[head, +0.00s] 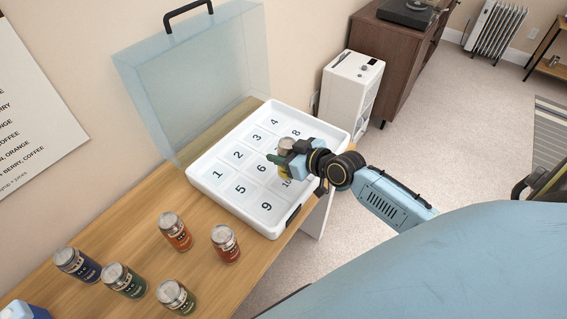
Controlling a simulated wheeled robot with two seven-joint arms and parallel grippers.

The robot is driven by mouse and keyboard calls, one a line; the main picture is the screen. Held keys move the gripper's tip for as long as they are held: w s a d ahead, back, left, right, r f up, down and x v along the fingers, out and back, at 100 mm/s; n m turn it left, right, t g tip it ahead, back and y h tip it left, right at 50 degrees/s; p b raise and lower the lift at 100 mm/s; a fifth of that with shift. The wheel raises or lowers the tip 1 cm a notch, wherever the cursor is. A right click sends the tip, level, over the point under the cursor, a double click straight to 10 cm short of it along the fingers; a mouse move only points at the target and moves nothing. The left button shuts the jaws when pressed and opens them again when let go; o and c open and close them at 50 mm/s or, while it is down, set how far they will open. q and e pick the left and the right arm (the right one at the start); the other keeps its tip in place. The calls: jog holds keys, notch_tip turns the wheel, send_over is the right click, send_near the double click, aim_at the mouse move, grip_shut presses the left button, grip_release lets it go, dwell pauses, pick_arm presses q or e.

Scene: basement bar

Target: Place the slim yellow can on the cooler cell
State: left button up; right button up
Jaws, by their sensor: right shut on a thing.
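The cooler (204,178) is a white tray with numbered cells and a raised clear lid (200,75), on the wooden counter. My right gripper (279,165) is over its right part, around cells 7 and 10, partly covering them. It is shut on a can with a silver top (287,144). A small yellow patch shows below the jaws; most of the can's body is hidden by the gripper. I cannot tell whether the can touches the cooler floor. My left gripper is not in view.
Orange-red cans (175,231) (226,243), a dark blue can (77,264) and green cans (124,280) (176,297) stand on the counter (135,215) left of the cooler. A white appliance (347,91) stands beyond it. The visible cells left of my gripper are empty.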

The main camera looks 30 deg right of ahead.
jog(key=shift+f+b, duration=0.55)
jog(key=shift+f, duration=1.15)
jog(key=shift+f, duration=0.1)
jog(key=o, duration=1.1)
jog(key=shift+o, duration=0.2)
jog(key=p+v, duration=0.2)
jog(key=v, duration=1)
